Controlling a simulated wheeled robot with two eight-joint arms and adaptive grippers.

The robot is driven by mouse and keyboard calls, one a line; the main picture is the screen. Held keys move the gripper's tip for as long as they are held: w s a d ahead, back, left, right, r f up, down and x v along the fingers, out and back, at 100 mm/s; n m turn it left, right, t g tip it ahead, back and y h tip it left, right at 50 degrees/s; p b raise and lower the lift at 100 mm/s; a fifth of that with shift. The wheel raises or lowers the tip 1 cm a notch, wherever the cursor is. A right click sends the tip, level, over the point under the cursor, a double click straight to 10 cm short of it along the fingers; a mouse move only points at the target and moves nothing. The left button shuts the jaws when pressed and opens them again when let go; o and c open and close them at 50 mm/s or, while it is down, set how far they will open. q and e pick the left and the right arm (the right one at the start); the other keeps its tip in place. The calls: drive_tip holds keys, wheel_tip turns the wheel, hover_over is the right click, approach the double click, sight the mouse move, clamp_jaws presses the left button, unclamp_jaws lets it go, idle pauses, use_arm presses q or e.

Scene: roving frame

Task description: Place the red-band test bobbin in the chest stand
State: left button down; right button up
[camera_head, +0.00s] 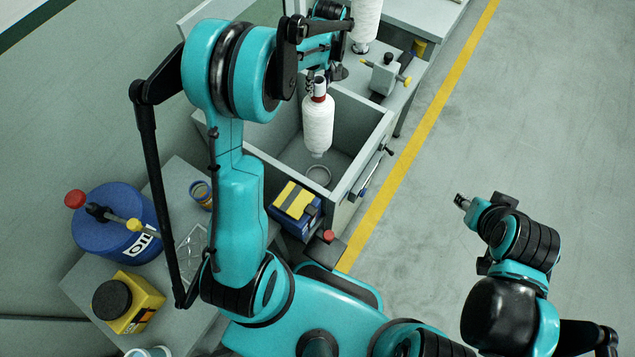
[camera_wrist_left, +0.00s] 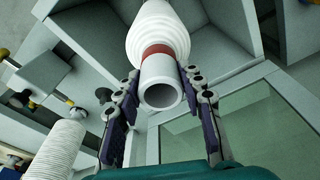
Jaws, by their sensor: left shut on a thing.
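The white red-band test bobbin (camera_head: 318,125) hangs nearly upright over the open grey chest (camera_head: 362,150). Its red band shows near its upper end, and also in the left wrist view (camera_wrist_left: 158,49). My left gripper (camera_head: 314,80) is shut on the bobbin's bare tube end; in the left wrist view its two fingers (camera_wrist_left: 160,88) flank that tube. A pale ring-shaped stand (camera_head: 318,175) sits on the chest floor, just below the bobbin's lower end in the head view. The gap between them is hard to judge. My right gripper (camera_head: 464,202) is off to the right, empty; its fingers are too small to read.
Another white bobbin (camera_head: 367,18) stands behind the chest, near a grey device with yellow knobs (camera_head: 384,76). A yellow-and-blue box (camera_head: 296,208) is by the chest's near side. A blue oil can (camera_head: 115,222) and yellow container (camera_head: 130,300) stand left. Floor right is clear.

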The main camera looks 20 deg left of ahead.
use_arm(q)
wheel_tip(320, 180, down, 24)
drive_tip(key=b, duration=1.6)
drive_tip(key=shift+f+b, duration=0.25)
drive_tip(key=shift+b, duration=0.1)
drive_tip(key=shift+f, duration=0.2)
drive_tip(key=c, duration=1)
unclamp_jaws()
drive_tip(key=shift+o, duration=0.2)
drive_tip(key=shift+r, duration=0.1)
